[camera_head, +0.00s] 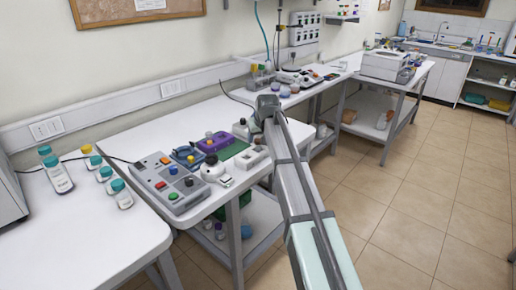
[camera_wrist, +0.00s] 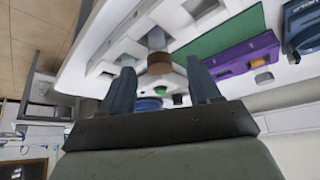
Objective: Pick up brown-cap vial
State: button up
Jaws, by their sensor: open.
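The brown-cap vial (camera_wrist: 158,64) shows in the wrist view, with its brown cap towards me and a pale body behind it. It appears between the two fingertips of my gripper (camera_wrist: 161,68), which is open. The fingers look apart from the vial on both sides. How far the vial lies beyond the fingertips is hard to tell. In the head view my arm reaches over the middle bench, and its end (camera_head: 266,106) is near the bench's far right part. The fingers and the vial cannot be made out there.
A green mat (camera_wrist: 222,37), purple rack (camera_wrist: 232,63) and blue device (camera_wrist: 304,27) lie near the vial. A grey button box (camera_head: 168,183) stands on the middle bench (camera_head: 118,139). Several teal-capped bottles (camera_head: 58,176) stand on the left bench. The floor aisle is clear.

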aim_at(258, 140)
jog(key=shift+x, duration=1.85)
jog(key=shift+w, duration=0.15)
jog(key=shift+c, duration=0.4)
jog(key=shift+r, duration=0.1)
jog(key=c, duration=1)
jog(key=shift+c, duration=0.2)
